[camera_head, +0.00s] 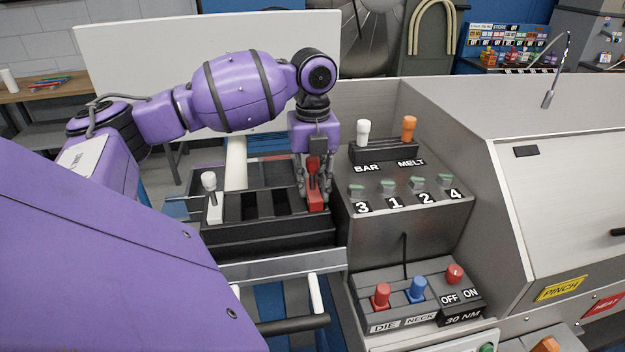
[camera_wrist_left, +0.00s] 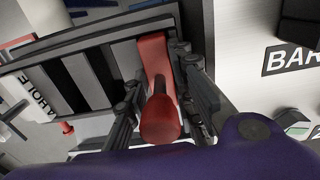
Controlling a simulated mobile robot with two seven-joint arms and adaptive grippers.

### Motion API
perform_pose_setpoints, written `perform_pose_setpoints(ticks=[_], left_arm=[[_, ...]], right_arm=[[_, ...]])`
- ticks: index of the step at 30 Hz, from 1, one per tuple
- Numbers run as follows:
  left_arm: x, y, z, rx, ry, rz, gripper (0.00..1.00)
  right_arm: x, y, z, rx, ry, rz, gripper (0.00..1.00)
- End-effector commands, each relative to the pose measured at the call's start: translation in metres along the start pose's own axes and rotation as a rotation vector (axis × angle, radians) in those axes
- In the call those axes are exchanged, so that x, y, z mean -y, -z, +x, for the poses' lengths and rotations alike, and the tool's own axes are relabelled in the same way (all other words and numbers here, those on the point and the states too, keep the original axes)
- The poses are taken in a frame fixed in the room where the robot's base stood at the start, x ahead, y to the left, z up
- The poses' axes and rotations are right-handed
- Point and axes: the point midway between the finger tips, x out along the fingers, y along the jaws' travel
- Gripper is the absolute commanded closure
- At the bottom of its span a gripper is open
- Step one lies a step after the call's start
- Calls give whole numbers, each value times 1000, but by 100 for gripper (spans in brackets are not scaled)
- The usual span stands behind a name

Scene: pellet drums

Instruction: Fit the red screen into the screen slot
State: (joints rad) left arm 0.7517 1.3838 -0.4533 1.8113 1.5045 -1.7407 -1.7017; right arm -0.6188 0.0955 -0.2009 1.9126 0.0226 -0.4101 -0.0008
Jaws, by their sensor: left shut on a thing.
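The red screen (camera_head: 315,200) is a narrow red piece with a red knob handle. It stands in the rightmost place of a dark slotted rack (camera_head: 270,238). It also shows in the left wrist view (camera_wrist_left: 153,52), its knob toward the camera. My left gripper (camera_head: 315,182) points down over it, its fingers shut on the handle from both sides. How deep the screen's lower part sits is hidden. Dark empty-looking slots (camera_head: 250,206) lie to its left. I cannot tell which opening is the screen slot. My right gripper is not in view.
A white-handled screen (camera_head: 213,204) stands at the rack's left end. A grey console (camera_head: 415,190) with BAR and MELT levers rises close on the right. A control box (camera_head: 415,292) with red and blue knobs is in front. A white panel (camera_head: 130,60) stands behind.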

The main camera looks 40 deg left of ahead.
Motion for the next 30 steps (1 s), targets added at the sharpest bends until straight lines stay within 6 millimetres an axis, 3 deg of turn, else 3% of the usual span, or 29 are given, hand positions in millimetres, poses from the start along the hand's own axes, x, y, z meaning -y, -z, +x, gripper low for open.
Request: perform_pose_setpoints(ticks=[14,15,19,26,30], left_arm=[[0,0,10,1,2,1,100],[0,0,10,1,2,1,72],[0,0,11,0,1,0,55],[0,0,12,-2,-1,0,55],[0,0,8,-1,0,0,55]], right_arm=[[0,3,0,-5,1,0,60],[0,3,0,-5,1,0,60],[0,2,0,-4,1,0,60],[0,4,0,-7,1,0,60],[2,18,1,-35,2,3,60]])
